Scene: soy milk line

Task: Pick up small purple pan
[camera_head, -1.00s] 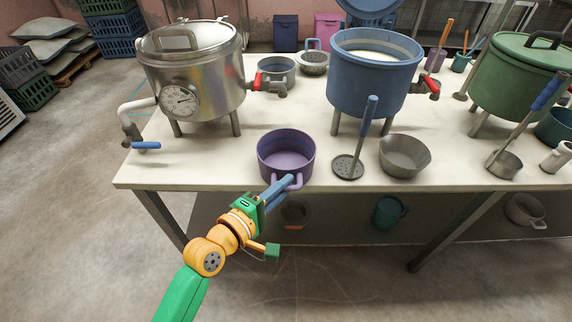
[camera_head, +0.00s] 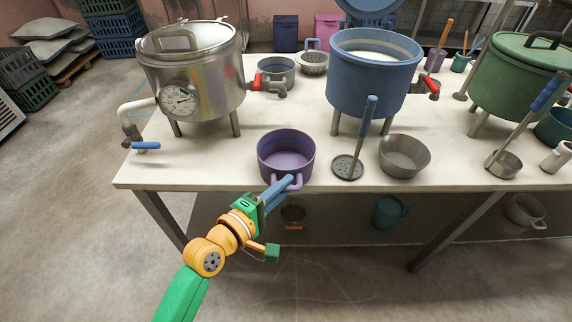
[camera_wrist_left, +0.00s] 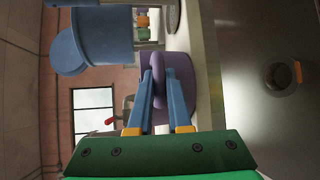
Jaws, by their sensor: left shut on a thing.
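The small purple pan (camera_head: 286,152) stands upright at the front edge of the white table, with its handle facing me. My left gripper (camera_head: 284,186) reaches in from the lower left and is shut on the pan's handle. In the left wrist view the two blue fingers (camera_wrist_left: 160,92) lie on either side of the purple handle, and the pan (camera_wrist_left: 183,62) stands beyond them. The pan's base appears to rest on the table. My right gripper is not in view.
A steel pot (camera_head: 195,75) with a gauge stands behind left, and a blue pot (camera_head: 372,75) behind right. A skimmer (camera_head: 348,167) and a grey bowl (camera_head: 404,155) sit close to the pan's right. The tabletop (camera_head: 195,160) left of the pan is clear.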

